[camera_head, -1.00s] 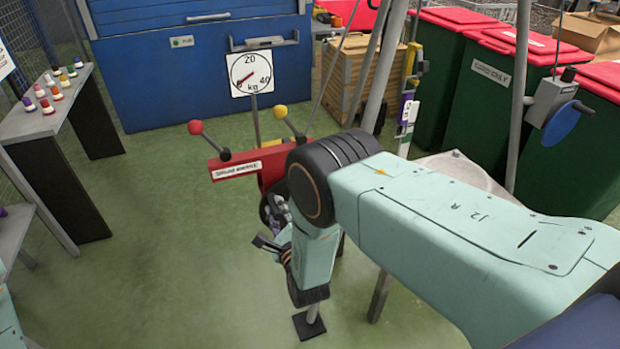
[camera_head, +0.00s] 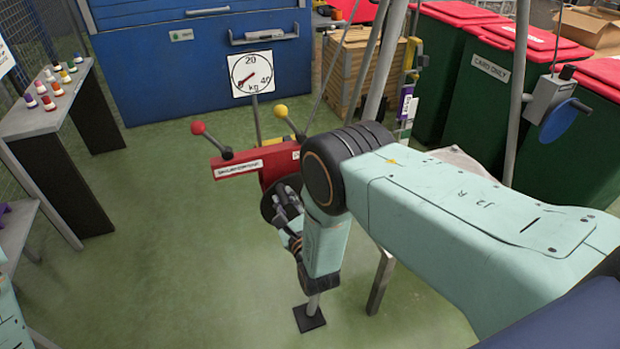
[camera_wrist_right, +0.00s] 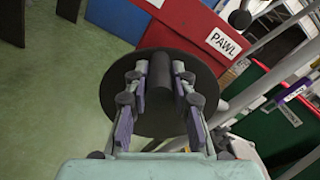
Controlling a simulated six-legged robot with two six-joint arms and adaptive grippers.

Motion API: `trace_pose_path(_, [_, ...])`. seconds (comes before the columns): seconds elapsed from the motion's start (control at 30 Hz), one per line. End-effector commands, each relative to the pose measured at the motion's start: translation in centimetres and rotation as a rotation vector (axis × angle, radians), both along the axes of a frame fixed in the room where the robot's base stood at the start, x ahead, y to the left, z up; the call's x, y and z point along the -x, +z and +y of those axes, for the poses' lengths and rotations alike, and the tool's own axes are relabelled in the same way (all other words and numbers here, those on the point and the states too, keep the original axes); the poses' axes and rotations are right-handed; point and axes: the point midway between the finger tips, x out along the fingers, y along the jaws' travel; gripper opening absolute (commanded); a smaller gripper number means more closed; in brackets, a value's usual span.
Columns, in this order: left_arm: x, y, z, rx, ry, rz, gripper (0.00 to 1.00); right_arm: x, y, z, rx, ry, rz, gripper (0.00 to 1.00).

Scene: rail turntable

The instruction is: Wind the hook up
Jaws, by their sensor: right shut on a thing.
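A red housing (camera_head: 236,166) with a white label and two ball-topped levers, one red and one yellow, stands in mid-view. In the right wrist view its side (camera_wrist_right: 194,32) bears a "PAWL" label. A dark round disc (camera_wrist_right: 118,104) with a black cylindrical handle (camera_wrist_right: 160,72) sits at its near end. My right gripper (camera_head: 283,203) is at the disc; in the wrist view its two fingers (camera_wrist_right: 165,84) are shut on the handle from both sides. No hook can be made out. My left gripper is out of view.
A grey post on a black foot (camera_head: 310,318) stands under my right forearm. A dial gauge (camera_head: 251,74) stands behind the red housing. Slanting metal legs and a small winch with a blue disc (camera_head: 559,120) are to the right.

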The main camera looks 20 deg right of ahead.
Motion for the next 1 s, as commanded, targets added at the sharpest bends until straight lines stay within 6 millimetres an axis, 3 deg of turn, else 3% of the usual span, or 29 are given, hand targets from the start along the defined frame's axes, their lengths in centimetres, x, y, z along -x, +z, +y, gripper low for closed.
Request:
trace_pose_path(0.17, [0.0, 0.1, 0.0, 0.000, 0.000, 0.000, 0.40, -0.4, 0.6, -0.6, -0.010, -0.012, -0.015, 0.00])
trace_pose_path(0.6, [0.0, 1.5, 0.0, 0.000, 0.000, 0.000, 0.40, -0.3, 1.5, -2.8, -0.282, -0.012, -0.014, 0.00])
trace_pose_path(0.93, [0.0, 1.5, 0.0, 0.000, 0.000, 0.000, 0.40, -0.3, 1.5, -3.0, -0.312, -0.010, -0.014, 0.00])
trace_pose_path(0.97, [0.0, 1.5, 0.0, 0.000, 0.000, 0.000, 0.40, -0.3, 1.5, -3.0, -0.312, -0.011, -0.013, 0.26])
trace_pose_path(1.0, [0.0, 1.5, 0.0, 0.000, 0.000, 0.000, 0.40, -0.3, 1.4, -3.0, -0.312, -0.010, -0.012, 0.30])
